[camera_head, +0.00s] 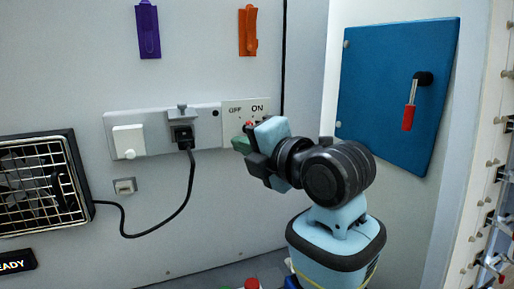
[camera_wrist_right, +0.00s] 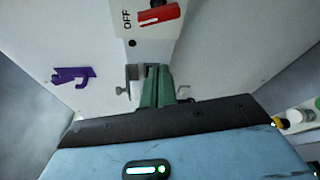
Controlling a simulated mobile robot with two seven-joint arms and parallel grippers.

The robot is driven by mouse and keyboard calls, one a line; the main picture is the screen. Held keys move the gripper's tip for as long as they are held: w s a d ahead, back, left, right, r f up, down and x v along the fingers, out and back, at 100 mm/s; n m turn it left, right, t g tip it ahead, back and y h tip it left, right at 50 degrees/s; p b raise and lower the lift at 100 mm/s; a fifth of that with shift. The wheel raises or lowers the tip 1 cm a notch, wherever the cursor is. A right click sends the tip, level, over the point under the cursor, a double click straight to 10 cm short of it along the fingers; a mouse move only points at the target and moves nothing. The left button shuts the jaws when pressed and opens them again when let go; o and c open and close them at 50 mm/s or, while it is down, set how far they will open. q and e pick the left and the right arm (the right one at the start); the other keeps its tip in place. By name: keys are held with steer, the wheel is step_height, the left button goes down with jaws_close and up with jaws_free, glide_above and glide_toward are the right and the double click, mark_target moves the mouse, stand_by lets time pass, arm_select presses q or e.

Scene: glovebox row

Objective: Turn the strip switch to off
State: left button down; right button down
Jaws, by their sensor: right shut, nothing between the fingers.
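The power strip (camera_head: 155,134) is mounted on the pale wall, with the switch plate (camera_head: 235,108) marked OFF on the left and ON on the right at its right end. The red switch lever (camera_wrist_right: 158,15) shows in the right wrist view, beside the OFF lettering; in the head view only a bit of red shows behind my gripper. My right gripper (camera_head: 241,145) is in front of the plate's lower part, its green fingers shut and empty. In the wrist view the fingertips (camera_wrist_right: 155,72) are below the red lever, apart from it in the picture. My left gripper is not in view.
A black plug (camera_head: 182,136) sits in the strip, its cable running to a fan (camera_head: 45,185) at left. A white cover (camera_head: 128,141) is on the strip. Purple (camera_head: 148,32) and orange (camera_head: 248,32) hooks are above. A blue door (camera_head: 390,90) with a red handle (camera_head: 408,117) is at right.

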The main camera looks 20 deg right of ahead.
steer(key=w, duration=0.1)
steer(key=w+d, duration=0.1)
steer(key=w, duration=0.1)
steer(key=w+d, duration=0.1)
steer(key=shift+w+d+r, duration=0.1)
steer(key=shift+w+r, duration=0.1)
steer(key=shift+r, duration=0.15)
steer(key=shift+d+r, duration=0.1)
stand_by(0.3)
